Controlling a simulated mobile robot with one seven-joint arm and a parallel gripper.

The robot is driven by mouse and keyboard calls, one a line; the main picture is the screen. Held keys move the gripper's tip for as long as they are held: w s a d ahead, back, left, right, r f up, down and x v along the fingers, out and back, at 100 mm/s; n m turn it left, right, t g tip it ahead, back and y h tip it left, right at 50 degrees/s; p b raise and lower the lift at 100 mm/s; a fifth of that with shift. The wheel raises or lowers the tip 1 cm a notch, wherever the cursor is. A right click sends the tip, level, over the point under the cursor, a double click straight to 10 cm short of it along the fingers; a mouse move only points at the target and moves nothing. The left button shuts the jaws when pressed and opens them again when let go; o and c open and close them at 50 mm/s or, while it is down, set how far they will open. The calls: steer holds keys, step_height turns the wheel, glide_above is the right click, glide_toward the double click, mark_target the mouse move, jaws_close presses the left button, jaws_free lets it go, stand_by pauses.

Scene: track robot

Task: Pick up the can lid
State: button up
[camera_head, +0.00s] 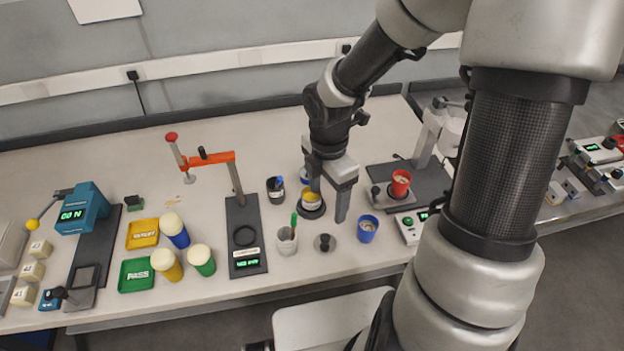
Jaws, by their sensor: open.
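A small grey round disc with a black knob (324,243), which looks like the can lid, lies flat on the table near the front edge. My gripper (328,205) is open and points down. It is above and behind the lid in the picture, apart from it. A yellow can (311,201) on a dark round base stands by the left finger and is partly hidden by it. I cannot tell whether the finger touches the can.
A white cup (287,241) with a green-handled tool stands left of the lid. A blue cup (367,229) stands to its right. A black press stand (246,258) is further left. A red cup (400,184) sits on a machine at right. The front table strip is clear.

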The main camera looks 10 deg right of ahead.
steer(key=b, duration=0.4)
glide_above(325, 237)
steer(key=shift+n, duration=0.3)
steer(key=f, duration=1.2)
steer(key=shift+s+a, duration=0.25)
steer(key=shift+a, duration=0.1)
steer(key=shift+w+d+f+b, duration=0.1)
steer(key=shift+d+f+b, duration=0.1)
steer(key=shift+f, duration=0.8)
steer(key=shift+w+d+f+b, duration=0.1)
steer(key=shift+f+b, duration=0.1)
steer(key=shift+f, duration=0.75)
steer(key=shift+w+d+f+b, duration=0.1)
steer(key=shift+f+b, duration=0.1)
steer(key=shift+f, duration=0.8)
steer(key=c, duration=1.1)
